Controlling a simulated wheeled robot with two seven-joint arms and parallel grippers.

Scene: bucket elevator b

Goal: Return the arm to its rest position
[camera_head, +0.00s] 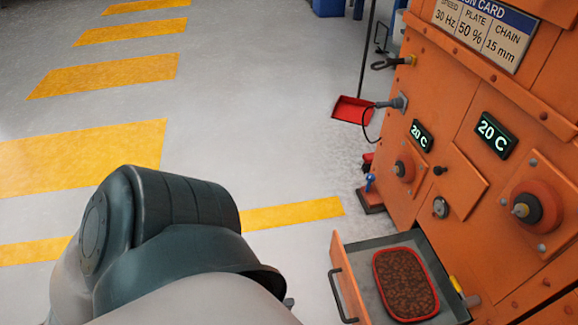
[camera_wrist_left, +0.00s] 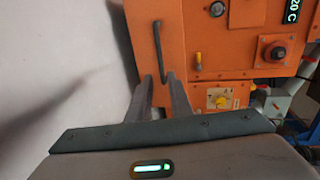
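My left arm crosses the lower left of the head view, and its gripper is hidden there behind the arm. In the left wrist view my left gripper (camera_wrist_left: 160,88) has its two fingers apart with nothing between them. Beyond the fingertips is a dark bar handle (camera_wrist_left: 157,50) on an orange panel. In the head view a drawer (camera_head: 352,280) stands pulled out of the orange machine, with a dark handle (camera_head: 341,297) on its front. A red-rimmed tray (camera_head: 378,272) of brown granules sits inside it. My right gripper is not in view.
The orange machine (camera_head: 455,85) fills the right side, with knobs and two displays reading 20 C. Grey floor with yellow stripes (camera_head: 110,75) is clear at the upper left.

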